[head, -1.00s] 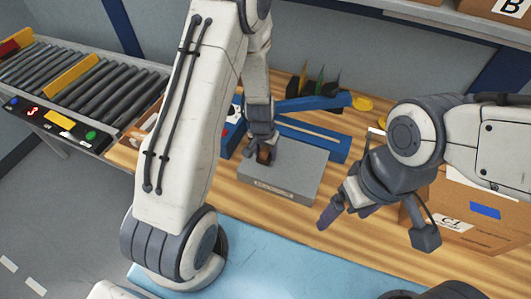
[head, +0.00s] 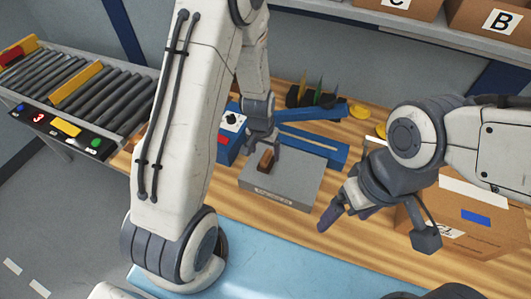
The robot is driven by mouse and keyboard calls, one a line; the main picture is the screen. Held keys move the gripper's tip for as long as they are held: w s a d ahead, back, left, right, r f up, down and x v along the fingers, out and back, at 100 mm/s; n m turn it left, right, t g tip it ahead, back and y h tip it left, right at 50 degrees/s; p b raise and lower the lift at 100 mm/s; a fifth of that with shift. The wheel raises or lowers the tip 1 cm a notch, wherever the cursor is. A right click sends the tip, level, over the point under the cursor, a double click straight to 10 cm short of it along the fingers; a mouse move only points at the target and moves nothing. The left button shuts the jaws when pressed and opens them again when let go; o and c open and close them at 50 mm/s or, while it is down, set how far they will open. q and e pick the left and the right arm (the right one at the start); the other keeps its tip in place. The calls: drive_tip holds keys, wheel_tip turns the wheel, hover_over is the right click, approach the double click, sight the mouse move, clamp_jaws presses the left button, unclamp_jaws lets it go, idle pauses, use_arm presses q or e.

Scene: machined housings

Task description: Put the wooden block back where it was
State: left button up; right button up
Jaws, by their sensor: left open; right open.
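The wooden block (head: 266,159) is a small brown piece standing on the top of a grey slab-like housing (head: 292,179) on the wooden bench. My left gripper (head: 264,143) is open just behind and above the block, with fingers apart from it as far as I can see. Part of the gripper is hidden by its own wrist. My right gripper (head: 338,212) is open and empty over the bench, to the right of the grey housing.
A blue control box (head: 230,137) and a blue fixture (head: 318,148) stand around the housing. A cardboard box (head: 475,225) is at the right. A roller conveyor (head: 85,85) is at the left. A blue mat (head: 260,255) lies in front; the bench strip beside it is clear.

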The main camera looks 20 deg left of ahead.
sight(264, 160)
use_arm(q)
drive_tip(key=r, duration=0.2)
drive_tip(key=r+b, duration=0.1)
drive_tip(key=r, duration=0.1)
drive_tip(key=shift+s, duration=0.25)
drive_tip(key=shift+s+r, duration=0.15)
drive_tip(key=shift+r, duration=0.45)
drive_tip(key=s+d+r+m, duration=0.4)
drive_tip(key=s+d+r, duration=0.5)
drive_tip(key=d, duration=0.2)
drive_tip(key=s+d+r+m+g, duration=0.1)
drive_tip(key=s+r, duration=0.1)
drive_tip(key=s, duration=0.4)
drive_tip(key=s+d+r+m+h, duration=0.1)
drive_tip(key=s+d+r+m, duration=0.1)
drive_tip(key=s, duration=0.4)
drive_tip(key=shift+s+r+g, duration=0.35)
drive_tip(key=shift+r+g, duration=0.05)
drive_tip(key=shift+r, duration=0.45)
wheel_tip(264, 160, down, 7)
drive_tip(key=b, duration=0.7)
drive_tip(key=shift+f, duration=0.1)
